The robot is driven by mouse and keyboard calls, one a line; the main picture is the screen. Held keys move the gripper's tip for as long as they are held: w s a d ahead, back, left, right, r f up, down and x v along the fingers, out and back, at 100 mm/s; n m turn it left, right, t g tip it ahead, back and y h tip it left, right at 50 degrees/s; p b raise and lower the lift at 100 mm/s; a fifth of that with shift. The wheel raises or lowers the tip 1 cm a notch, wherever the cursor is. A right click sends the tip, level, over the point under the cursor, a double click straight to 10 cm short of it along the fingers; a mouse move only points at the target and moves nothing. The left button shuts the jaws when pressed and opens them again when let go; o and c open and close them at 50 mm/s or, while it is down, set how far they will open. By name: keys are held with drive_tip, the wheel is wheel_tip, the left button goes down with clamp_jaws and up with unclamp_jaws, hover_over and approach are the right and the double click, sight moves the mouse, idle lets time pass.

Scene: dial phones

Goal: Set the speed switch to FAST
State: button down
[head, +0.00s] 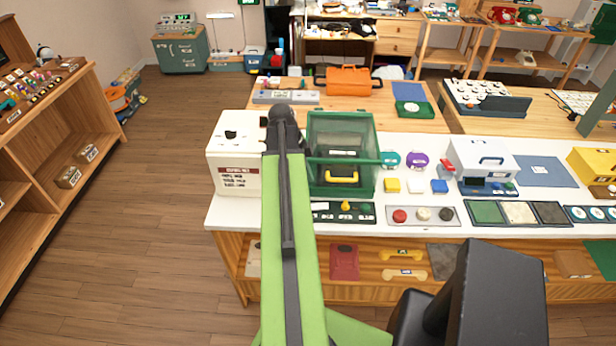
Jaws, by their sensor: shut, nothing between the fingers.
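A narrow black panel (322,217) lies at the front of the white counter, partly hidden behind my arm. It has white labels too small to read, an upright yellow knob (346,206) and a green spot at its right. I cannot tell for sure whether this is the speed switch or which way it is set. My gripper (281,112) is at the far end of my green arm, between the white box and the green case, seen from behind. It is shut and empty, and looks apart from the panel.
A white box (232,165) and an open-fronted green case (341,127) stand just beyond the panel. A grey tray (447,216) with round buttons lies to its right. The counter holds many small items. Floor is clear at the left, before a wooden shelf (55,120).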

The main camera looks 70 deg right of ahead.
sight(324, 206)
drive_tip(key=shift+s+d+r, duration=0.1)
drive_tip(key=shift+s+d, duration=0.1)
drive_tip(key=shift+s, duration=0.25)
drive_tip(key=b+x, duration=1.3)
drive_tip(key=x, duration=0.1)
drive_tip(key=shift+w, duration=0.2)
drive_tip(key=shift+s, duration=0.2)
drive_tip(key=shift+w, duration=0.1)
